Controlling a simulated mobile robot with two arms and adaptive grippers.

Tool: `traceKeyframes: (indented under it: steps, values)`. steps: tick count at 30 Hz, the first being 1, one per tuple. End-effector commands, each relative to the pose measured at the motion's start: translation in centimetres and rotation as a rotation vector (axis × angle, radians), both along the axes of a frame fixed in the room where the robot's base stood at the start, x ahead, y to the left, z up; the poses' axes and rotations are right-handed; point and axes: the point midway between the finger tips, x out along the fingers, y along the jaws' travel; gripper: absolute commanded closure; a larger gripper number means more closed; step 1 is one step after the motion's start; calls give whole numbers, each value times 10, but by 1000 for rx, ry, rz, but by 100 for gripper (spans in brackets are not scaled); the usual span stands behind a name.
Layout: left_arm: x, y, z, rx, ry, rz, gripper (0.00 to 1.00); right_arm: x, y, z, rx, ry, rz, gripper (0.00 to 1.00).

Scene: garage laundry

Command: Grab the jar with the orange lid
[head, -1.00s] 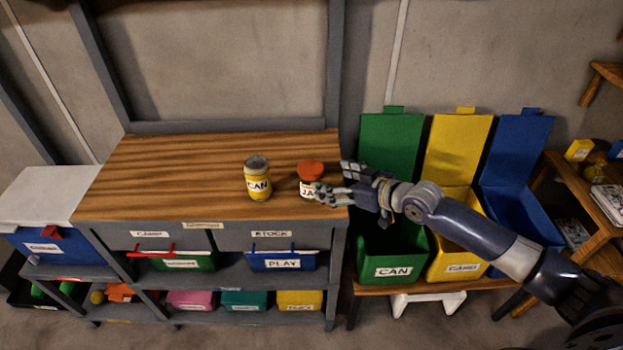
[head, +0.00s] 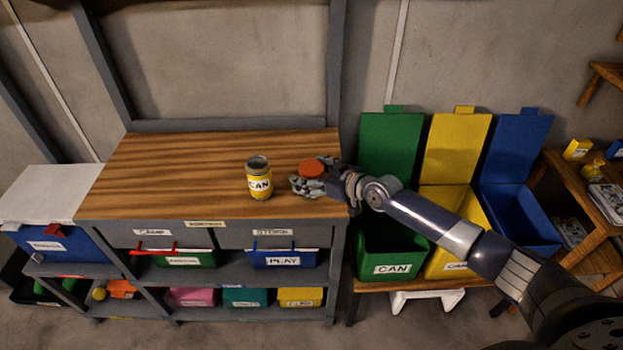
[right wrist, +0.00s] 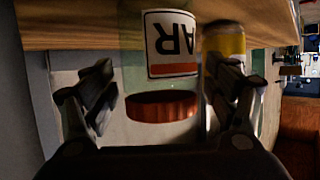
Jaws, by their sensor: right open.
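The jar with the orange lid (head: 312,167) stands on the wooden worktop near its right end. My right gripper (head: 308,185) is at the jar, its fingers spread around it and hiding most of the body below the lid. In the right wrist view the jar's orange lid (right wrist: 162,106) and its label lie between the two open fingers (right wrist: 160,75). The fingers look apart, with a gap on the lid's left side. Whether the right finger touches the jar I cannot tell. My left gripper is not in view.
A yellow-labelled can (head: 258,178) stands on the worktop (head: 180,165) just left of the jar. Green (head: 393,245), yellow (head: 450,250) and blue (head: 520,215) open-lidded bins stand to the right, under my right arm. The worktop's left part is clear.

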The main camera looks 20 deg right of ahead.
Motion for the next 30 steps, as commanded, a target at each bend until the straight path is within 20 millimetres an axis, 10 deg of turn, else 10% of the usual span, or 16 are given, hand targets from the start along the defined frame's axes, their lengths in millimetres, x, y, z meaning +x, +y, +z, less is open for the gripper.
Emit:
traceKeyframes:
  steps: [4, 11, 30]
  values:
    - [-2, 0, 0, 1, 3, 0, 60, 0, 0, 0, 0, 0, 0, 21]
    - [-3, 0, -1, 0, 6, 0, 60, 0, 0, 0, 0, 1, 0, 73]
    - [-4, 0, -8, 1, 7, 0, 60, 1, -1, 32, 0, -7, 0, 73]
